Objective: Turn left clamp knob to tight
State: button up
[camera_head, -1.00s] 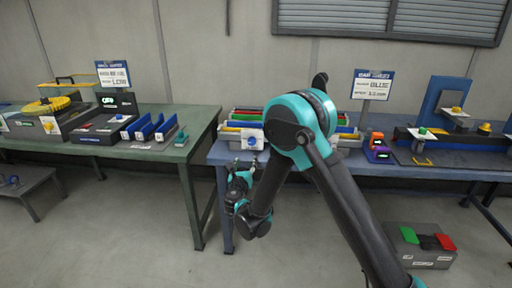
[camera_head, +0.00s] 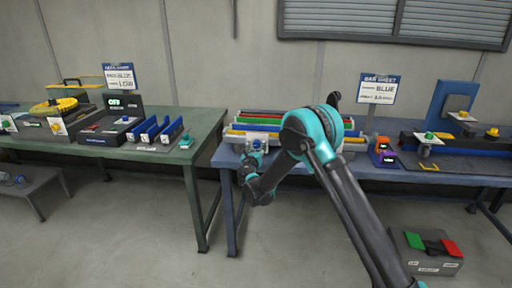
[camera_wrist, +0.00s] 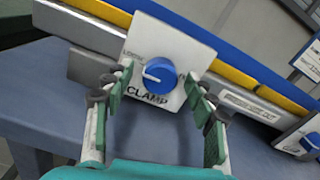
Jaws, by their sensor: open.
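The left clamp knob (camera_wrist: 159,76) is a round blue knob on a white plate (camera_wrist: 180,52) marked CLAMP. Its white pointer line points left, towards a partly readable label that looks like "LOOSE". The label on the right is hidden behind the knob and a finger. My gripper (camera_wrist: 157,88) is open and empty, with its green-padded fingers on either side of the knob, apart from it. In the head view the knob (camera_head: 257,144) shows small at the left front of the blue bench, with my gripper (camera_head: 252,158) just in front of it.
Another blue knob (camera_wrist: 311,142) on a white plate is at the right edge of the wrist view. Yellow and blue bars (camera_wrist: 245,75) lie behind the clamp plate. A sign (camera_head: 377,89) stands behind the blue bench (camera_head: 229,160). A green bench (camera_head: 205,150) stands left, across a gap.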

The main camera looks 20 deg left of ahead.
jog(key=shift+w+a, duration=0.1)
jog(key=shift+w, duration=0.4)
jog(key=c, duration=1.2)
jog(key=shift+o, duration=0.2)
